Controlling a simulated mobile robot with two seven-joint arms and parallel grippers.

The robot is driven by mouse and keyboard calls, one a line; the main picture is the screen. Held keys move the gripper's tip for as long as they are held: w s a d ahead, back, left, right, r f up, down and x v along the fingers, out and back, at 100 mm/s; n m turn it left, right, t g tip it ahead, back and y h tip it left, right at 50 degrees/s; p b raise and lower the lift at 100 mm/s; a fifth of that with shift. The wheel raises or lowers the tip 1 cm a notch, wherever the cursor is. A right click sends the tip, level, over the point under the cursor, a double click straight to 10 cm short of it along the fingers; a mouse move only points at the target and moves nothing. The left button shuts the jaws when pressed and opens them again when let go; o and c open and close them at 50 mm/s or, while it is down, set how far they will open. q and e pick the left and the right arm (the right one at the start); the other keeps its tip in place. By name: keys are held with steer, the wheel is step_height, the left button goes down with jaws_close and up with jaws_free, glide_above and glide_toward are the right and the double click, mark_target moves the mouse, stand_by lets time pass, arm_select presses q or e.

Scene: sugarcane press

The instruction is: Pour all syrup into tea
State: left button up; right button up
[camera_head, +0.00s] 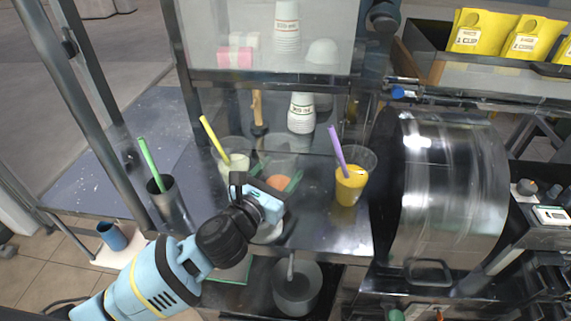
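A clear cup with a little orange liquid (278,183) is in the middle of the metal counter. My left gripper (277,174) is at this cup, with a green-tipped finger on either side; I cannot tell whether the fingers press on it. A cup of pale green liquid (238,166) with a yellow straw stands to its left. A cup of yellow-orange liquid (351,186) with a purple straw stands to its right. None of the cups shows a readable label, so I cannot tell which liquid is the tea or the syrup. My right gripper is not in view.
A dark metal cylinder (170,204) holds a green straw at the left. Stacked paper cups (301,115) stand behind. A large shiny drum (452,190) blocks the right side. A grey pot (296,290) sits below the counter's front edge.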

mark_target(284, 135)
arm_select(q)
steer(key=shift+w, duration=0.1)
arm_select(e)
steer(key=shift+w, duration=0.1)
arm_select(q)
steer(key=shift+r, duration=0.1)
